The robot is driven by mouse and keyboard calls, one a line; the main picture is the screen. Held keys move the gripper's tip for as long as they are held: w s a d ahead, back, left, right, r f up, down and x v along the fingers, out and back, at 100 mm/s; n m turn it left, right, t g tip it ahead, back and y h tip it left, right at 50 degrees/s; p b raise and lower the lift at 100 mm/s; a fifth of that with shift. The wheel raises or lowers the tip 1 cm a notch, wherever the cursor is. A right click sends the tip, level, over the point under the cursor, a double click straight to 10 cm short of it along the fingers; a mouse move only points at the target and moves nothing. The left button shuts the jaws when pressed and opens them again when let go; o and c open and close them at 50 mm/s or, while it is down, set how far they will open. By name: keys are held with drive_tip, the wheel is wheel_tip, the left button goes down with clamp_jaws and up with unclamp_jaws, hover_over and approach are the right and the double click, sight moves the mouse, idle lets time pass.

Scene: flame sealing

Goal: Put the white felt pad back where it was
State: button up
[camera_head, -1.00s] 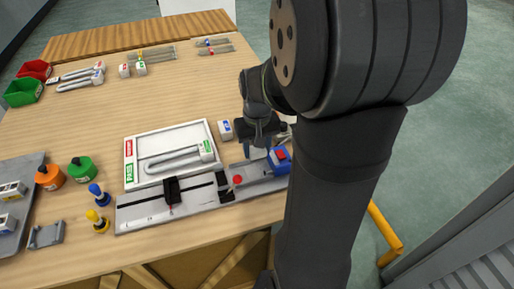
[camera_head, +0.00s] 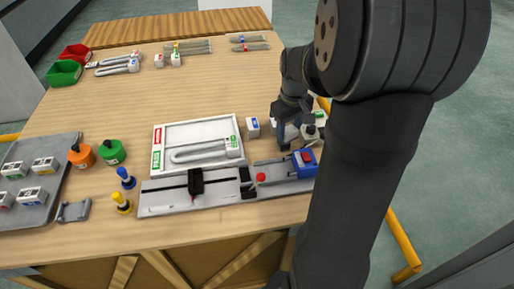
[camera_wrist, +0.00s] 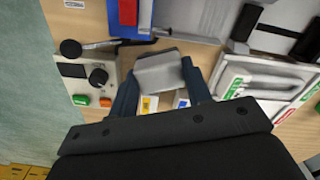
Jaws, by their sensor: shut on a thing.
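The white felt pad (camera_wrist: 160,70), a pale block with rounded edges, is between my gripper's fingers in the wrist view. My gripper (camera_wrist: 158,82) is shut on it, with one dark blue finger on each side. In the head view my gripper (camera_head: 294,135) is low near the table's right side, behind the blue block of the grey fixture. The pad is mostly hidden there. I cannot tell whether the pad touches the table.
The grey rail fixture (camera_head: 218,199) has a blue block (camera_head: 305,162) at its right end. A control box (camera_wrist: 88,80) with a knob is beside my gripper. A small white box with a blue label (camera_head: 253,127) stands near the white tray (camera_head: 200,132). The middle of the table is clear.

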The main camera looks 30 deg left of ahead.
hover_over(257, 152)
wheel_tip(257, 152, down, 6)
drive_tip(key=shift+s+f, duration=0.1)
drive_tip(key=shift+f, duration=1.9)
drive_tip(key=shift+f, duration=0.15)
drive_tip(key=o, duration=0.9)
wheel_tip(257, 152, up, 12)
